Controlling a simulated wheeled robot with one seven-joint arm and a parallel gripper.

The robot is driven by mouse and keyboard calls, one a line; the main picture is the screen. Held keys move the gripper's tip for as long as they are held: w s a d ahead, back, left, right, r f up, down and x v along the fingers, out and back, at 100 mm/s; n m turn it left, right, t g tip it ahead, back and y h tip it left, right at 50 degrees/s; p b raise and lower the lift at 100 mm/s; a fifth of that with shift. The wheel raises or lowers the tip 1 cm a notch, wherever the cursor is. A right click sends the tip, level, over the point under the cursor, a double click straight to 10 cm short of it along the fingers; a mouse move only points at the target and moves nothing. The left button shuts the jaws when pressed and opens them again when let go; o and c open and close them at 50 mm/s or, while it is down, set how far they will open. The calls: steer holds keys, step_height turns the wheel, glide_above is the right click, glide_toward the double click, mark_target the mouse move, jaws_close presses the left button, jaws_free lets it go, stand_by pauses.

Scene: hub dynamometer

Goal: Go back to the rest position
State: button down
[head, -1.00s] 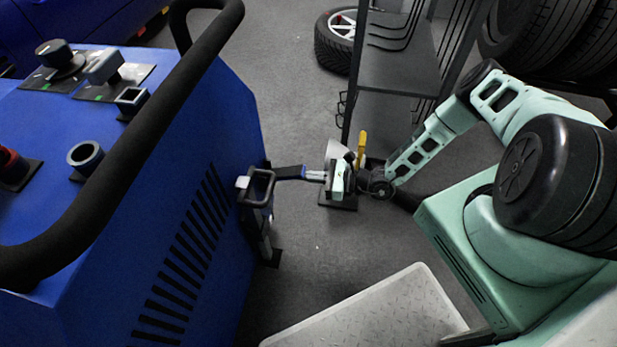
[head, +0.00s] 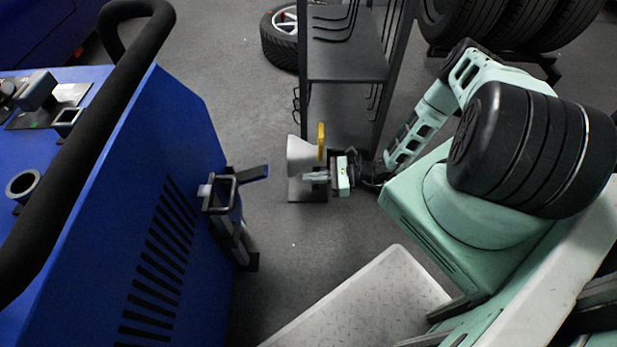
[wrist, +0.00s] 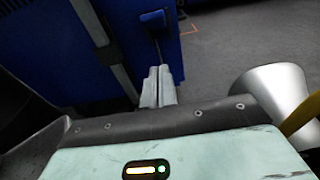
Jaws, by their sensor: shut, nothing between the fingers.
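My gripper (head: 306,178) hangs in open air between the blue machine (head: 95,220) and the dark shelf stand. In the wrist view its two fingers (wrist: 158,82) are closed together with nothing between them. My arm is bent, with the elbow raised at the right.
A silver cone-shaped thing (head: 301,154) and a yellow part (head: 321,140) are close beside my gripper. The shelf stand (head: 346,62) rises just behind. A tyre (head: 281,40) lies on the floor at the back. Grey floor is clear between machine and gripper.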

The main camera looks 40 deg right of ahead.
stand_by(0.3)
steer(key=s+a+r+n+g+h, duration=0.1)
steer(key=a+r+n+g, duration=0.4)
steer(key=r, duration=0.3)
steer(key=s+a+r+n+g+h, duration=0.1)
steer(key=a+r+n+g, duration=0.2)
steer(key=r+n+g, duration=0.3)
steer(key=a+r+n+g+h, duration=0.1)
steer(key=a+r+n+g, duration=0.3)
steer(key=r+n, duration=0.4)
steer(key=s+a+r+n+t+h, duration=0.25)
steer(key=s+r+n+h, duration=0.25)
steer(key=s+r+n, duration=0.3)
steer(key=s+a+r+n+t+h, duration=0.25)
steer(key=s+r+n+h, duration=0.3)
steer(key=s+r, duration=0.35)
step_height(320, 180, up, 26)
steer(key=p, duration=2.4)
steer(key=shift+w+a+y, duration=0.3)
steer(key=shift+w+y, duration=0.05)
steer(key=shift+w, duration=0.1)
